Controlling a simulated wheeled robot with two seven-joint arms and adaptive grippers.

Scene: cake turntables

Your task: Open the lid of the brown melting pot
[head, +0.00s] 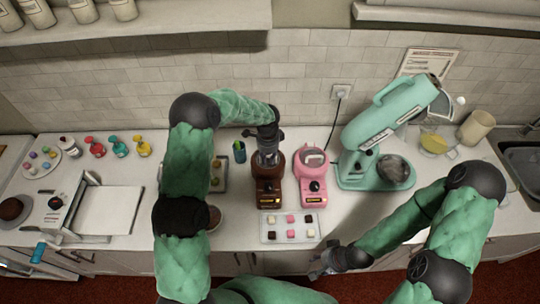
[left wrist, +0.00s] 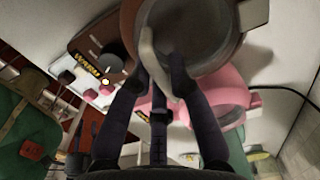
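The brown melting pot (head: 268,190) stands on the counter below my left gripper (head: 267,150), which hides most of its top in the head view. In the left wrist view the brown pot (left wrist: 92,32) has a round rim and a grey round top. A pale curved lid handle (left wrist: 148,58) runs between the fingertips of my left gripper (left wrist: 163,68). The fingers close in from both sides and appear to be shut on it. I see no clear gap between lid and pot. My right gripper (head: 328,262) is near the counter's front edge, away from the pot; its fingers are unclear.
A pink melting pot (head: 314,188) stands close on the right, also seen in the left wrist view (left wrist: 225,92). A tray of sweets (head: 290,238) lies in front. A teal stand mixer (head: 375,135) is farther right. Coloured bottles (head: 118,146) stand at left.

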